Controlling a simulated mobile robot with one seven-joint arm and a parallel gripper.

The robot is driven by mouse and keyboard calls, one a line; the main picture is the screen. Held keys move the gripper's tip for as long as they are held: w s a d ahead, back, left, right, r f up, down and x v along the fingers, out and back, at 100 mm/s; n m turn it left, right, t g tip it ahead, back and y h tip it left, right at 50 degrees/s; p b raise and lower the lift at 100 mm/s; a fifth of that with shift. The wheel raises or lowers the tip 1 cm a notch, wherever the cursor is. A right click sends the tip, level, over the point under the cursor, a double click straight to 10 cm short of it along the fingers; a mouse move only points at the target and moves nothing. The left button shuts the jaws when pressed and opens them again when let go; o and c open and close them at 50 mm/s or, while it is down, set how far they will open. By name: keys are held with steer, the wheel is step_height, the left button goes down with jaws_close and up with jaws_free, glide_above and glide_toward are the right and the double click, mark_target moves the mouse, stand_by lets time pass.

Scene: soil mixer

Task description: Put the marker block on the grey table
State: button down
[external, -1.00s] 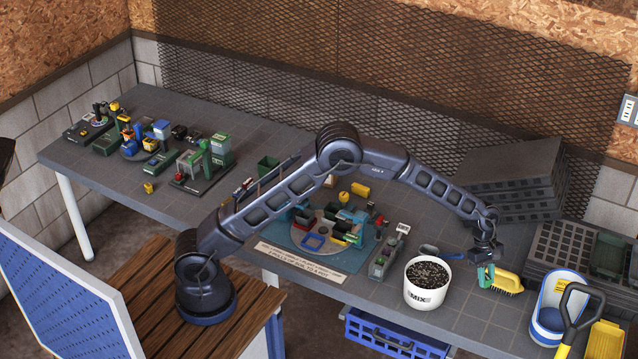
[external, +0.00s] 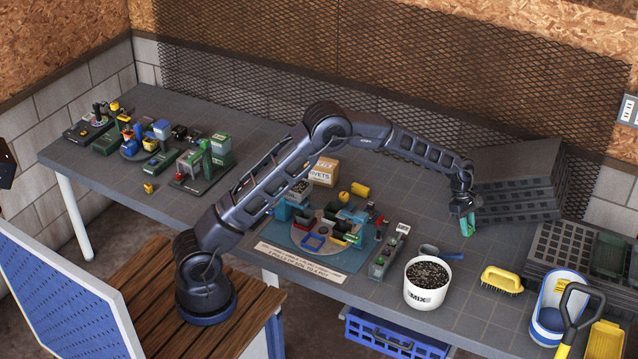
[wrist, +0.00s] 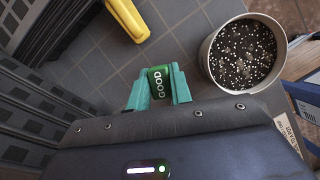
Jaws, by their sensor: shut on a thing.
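The marker block, green with the white word GOOD, shows in the wrist view (wrist: 158,82) between the teal fingers of my gripper (wrist: 158,90). My gripper is shut on it. In the external view my gripper (external: 467,225) is over the grey table (external: 490,325), in front of the stacked dark trays, fingers pointing down. The block is too small to make out clearly there. I cannot tell exactly how high it is above the tabletop.
A white MIX bucket (external: 428,285) of dark soil stands near the front edge. A yellow brush (external: 502,280) lies to its right, and a scoop (external: 440,253) behind it. Dark trays (external: 515,190) are stacked at the back. Bare tabletop lies between brush and trays.

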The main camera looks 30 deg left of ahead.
steer(key=w+a+n+t, duration=0.1)
steer(key=w+a+n, duration=0.1)
steer(key=w+a, duration=1)
steer(key=w+a+n+t, duration=0.1)
steer(key=w+a+n, duration=0.3)
steer(key=a, duration=1.4)
steer(key=w+a+n+t, duration=0.1)
steer(key=w+a, duration=0.9)
steer(key=a, duration=0.5)
steer(key=s+a+n+t, duration=0.2)
steer(key=a+n, duration=0.5)
steer(key=a, duration=4)
steer(key=shift+y, duration=0.4)
steer(key=f, duration=1.9)
steer(key=shift+s+d+f, duration=0.1)
steer(key=shift+d+f, duration=0.1)
steer(key=shift+f, duration=0.2)
steer(key=shift+f, duration=0.15)
steer(key=c, duration=1.3)
jaws_free()
steer(key=shift+o, duration=0.2)
